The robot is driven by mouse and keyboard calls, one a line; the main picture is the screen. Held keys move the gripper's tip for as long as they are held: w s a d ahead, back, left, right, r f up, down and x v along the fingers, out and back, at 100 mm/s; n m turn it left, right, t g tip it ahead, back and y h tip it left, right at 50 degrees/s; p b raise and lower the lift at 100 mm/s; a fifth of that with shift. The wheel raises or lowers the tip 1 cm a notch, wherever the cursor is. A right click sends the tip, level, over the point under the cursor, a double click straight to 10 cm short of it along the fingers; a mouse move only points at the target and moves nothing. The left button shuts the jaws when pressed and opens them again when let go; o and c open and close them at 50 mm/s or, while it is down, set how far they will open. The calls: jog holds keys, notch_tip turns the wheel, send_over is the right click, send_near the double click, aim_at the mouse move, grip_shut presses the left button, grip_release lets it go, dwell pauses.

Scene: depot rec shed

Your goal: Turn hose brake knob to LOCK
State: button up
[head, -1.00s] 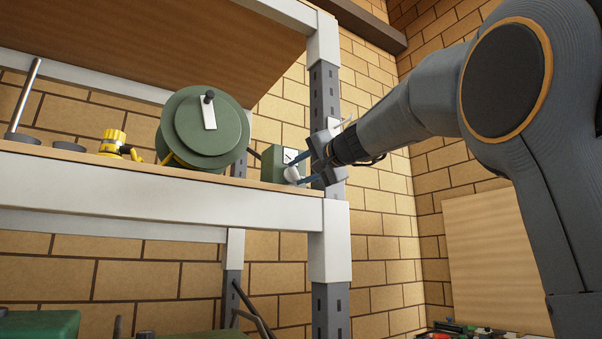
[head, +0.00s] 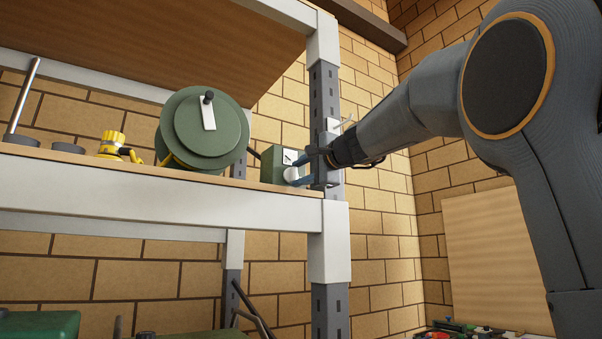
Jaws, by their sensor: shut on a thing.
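The hose brake is a small green box (head: 270,168) with a white label plate on its front, standing near the right end of the shelf. Its pale round knob (head: 291,174) sits low on the front face. My gripper (head: 299,171) reaches in from the right, and its blue-tipped fingers are shut on the knob. The fingers cover part of the knob, so its pointer and the lettering on the plate cannot be read. A green hose reel (head: 190,135) with a white crank and black handle stands to the left of the box.
The box stands on a wooden shelf with a white front beam (head: 150,190). A grey and white upright post (head: 325,95) rises just behind my gripper. A yellow fitting (head: 112,143) and dark round bases are farther left. Another shelf board (head: 160,40) hangs above.

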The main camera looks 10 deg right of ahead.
jog(key=o, duration=1)
jog(key=shift+o, duration=0.2)
jog(key=shift+f, duration=0.1)
jog(key=shift+f, duration=0.1)
